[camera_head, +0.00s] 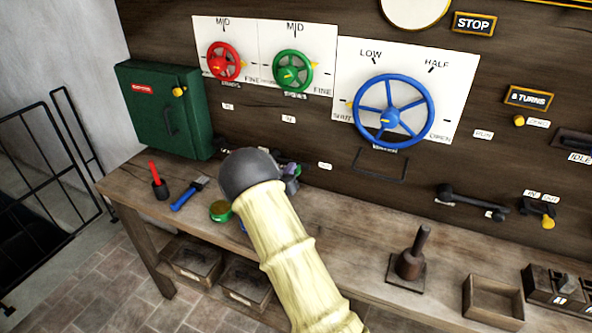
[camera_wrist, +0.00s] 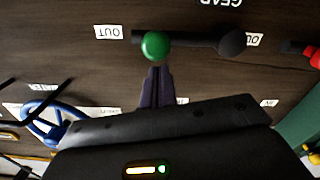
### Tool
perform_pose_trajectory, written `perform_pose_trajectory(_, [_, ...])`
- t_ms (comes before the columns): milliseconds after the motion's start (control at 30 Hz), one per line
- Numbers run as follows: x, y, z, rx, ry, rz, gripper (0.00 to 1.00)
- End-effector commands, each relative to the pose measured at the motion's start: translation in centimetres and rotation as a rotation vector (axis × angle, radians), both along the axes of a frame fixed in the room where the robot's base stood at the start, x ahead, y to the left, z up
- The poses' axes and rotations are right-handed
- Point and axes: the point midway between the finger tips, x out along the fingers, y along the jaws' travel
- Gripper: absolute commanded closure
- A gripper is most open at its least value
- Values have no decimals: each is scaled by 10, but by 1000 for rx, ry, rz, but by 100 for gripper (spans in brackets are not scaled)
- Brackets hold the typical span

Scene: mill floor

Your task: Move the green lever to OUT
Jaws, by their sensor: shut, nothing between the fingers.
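The green lever shows in the wrist view as a green ball knob (camera_wrist: 155,45) on a dark bar (camera_wrist: 190,40) against the wood panel. The picture is upside down there. The knob is near the bar's left end, beside a white OUT label (camera_wrist: 108,31). A dark round end is at the right, with a second label (camera_wrist: 253,40) partly covered beside it. My gripper (camera_wrist: 156,72) is shut and empty, its fingertips right at the knob's lower edge; I cannot tell if they touch. In the head view my arm hides most of the lever, and my gripper (camera_head: 290,178) is barely visible.
A red knob (camera_wrist: 315,60) is at the right edge of the wrist view. The panel carries red (camera_head: 224,62), green (camera_head: 292,71) and blue (camera_head: 392,111) wheels. A green box (camera_head: 165,105) is at left. The bench (camera_head: 340,220) holds a brush (camera_head: 188,194) and other small items.

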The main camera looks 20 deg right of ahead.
Motion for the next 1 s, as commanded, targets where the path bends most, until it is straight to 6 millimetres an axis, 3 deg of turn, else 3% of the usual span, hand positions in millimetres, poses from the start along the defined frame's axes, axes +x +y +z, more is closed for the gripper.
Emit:
perform_pose_trajectory(533, [-1, -2, -3, -1, 0, -2, 100])
perform_pose_trajectory(667, [-1, 0, 7, 0, 0, -2, 100])
perform_pose_trajectory(900, [-3, 5, 41, 1, -1, -8, 100])
perform_pose_trajectory(1000, [-17, 18, 32, 0, 2, -7, 100])
